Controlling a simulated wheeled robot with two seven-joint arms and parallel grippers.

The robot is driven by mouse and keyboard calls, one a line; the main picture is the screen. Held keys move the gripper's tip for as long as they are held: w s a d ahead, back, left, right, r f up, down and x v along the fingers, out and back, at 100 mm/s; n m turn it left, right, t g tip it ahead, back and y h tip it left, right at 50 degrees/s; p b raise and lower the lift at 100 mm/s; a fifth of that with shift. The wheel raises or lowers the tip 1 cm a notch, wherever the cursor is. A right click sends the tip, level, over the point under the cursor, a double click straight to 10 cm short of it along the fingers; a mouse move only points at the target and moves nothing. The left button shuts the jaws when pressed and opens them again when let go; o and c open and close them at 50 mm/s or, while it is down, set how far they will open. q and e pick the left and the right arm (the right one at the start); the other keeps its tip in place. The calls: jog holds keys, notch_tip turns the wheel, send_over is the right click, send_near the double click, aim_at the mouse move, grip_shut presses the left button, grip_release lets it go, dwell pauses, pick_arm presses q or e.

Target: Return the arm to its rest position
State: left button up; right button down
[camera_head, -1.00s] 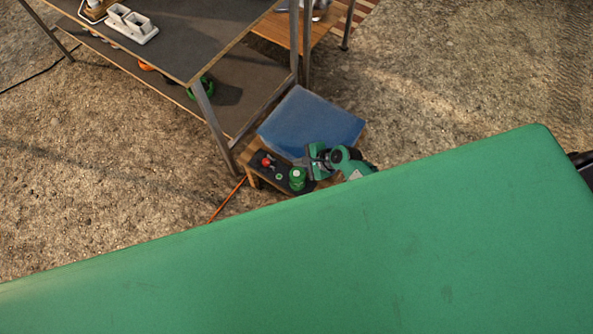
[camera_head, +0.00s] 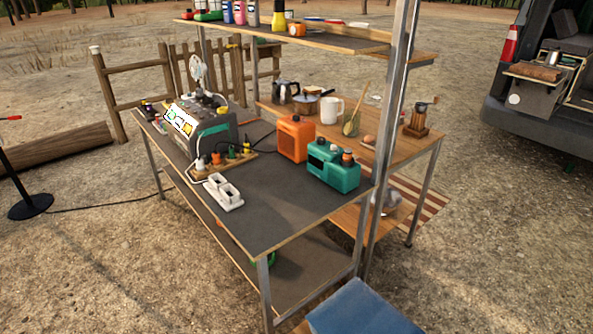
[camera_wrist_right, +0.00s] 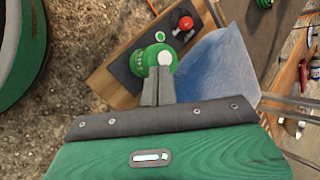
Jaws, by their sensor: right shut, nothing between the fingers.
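My right gripper (camera_wrist_right: 158,76) shows in the right wrist view, with its two grey fingers together and nothing held between them. A green knob-like object (camera_wrist_right: 148,60) with a white top lies beyond the fingertips on a small wooden stand with a dark top (camera_wrist_right: 122,72). The fingertips overlap it in the picture, and I cannot tell the exact gap. A red knob (camera_wrist_right: 186,23) is on the same stand. Neither of my arms shows in the head view now, and my left gripper is in no view.
A blue cushion (camera_head: 362,310) is at the bottom of the head view and beside the stand in the wrist view (camera_wrist_right: 215,65). A metal-framed table (camera_head: 290,205) carries a white socket block (camera_head: 224,192), an orange box (camera_head: 295,138) and a teal device (camera_head: 333,167). Gravel (camera_head: 480,270) lies open at right.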

pick_arm(q)
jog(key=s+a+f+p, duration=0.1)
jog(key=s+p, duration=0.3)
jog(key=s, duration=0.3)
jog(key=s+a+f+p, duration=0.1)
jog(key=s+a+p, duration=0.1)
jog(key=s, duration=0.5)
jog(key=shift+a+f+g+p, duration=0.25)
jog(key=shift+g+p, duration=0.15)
jog(key=shift+p, duration=0.5)
pick_arm(e)
jog(key=s+d+f+n+g+h, duration=0.1)
jog(key=s+n, duration=0.5)
jog(key=s, duration=0.6)
jog(key=s+d+f+n+g+h, duration=0.2)
jog(key=s+d+f+n, duration=0.3)
jog(key=s, duration=0.8)
jog(key=s+d+f+n+g+h, duration=0.1)
jog(key=s+f+n, duration=0.5)
jog(key=s, duration=0.7)
jog(key=shift+s+d+f+n+h, duration=0.15)
jog(key=shift+d+f+n+h, duration=0.25)
jog(key=shift+d+f+h, duration=0.5)
